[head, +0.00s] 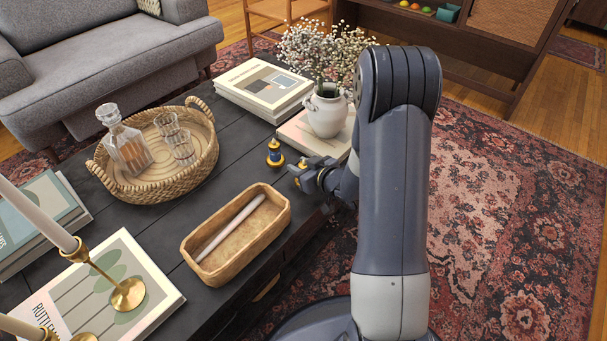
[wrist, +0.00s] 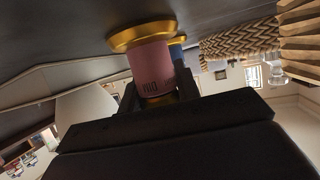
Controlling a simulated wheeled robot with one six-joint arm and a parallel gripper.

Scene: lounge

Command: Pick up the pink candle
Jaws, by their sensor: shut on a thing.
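The pink candle (wrist: 152,67) is a short pink cylinder with dark print and a wide gold end, close up in the wrist view. My gripper (wrist: 157,90) is shut on it, with a dark finger at each side. In the head view my gripper (head: 297,170) is low over the right edge of the dark table, and the candle is mostly hidden by the jaws there. I cannot tell whether the candle touches the table.
A small blue and gold object (head: 274,154) stands just left of my gripper. A white flower vase (head: 327,112) on books is behind it. A wooden tray (head: 216,266) with a pale stick lies in front. A woven basket (head: 103,170) holding a decanter and glasses is left.

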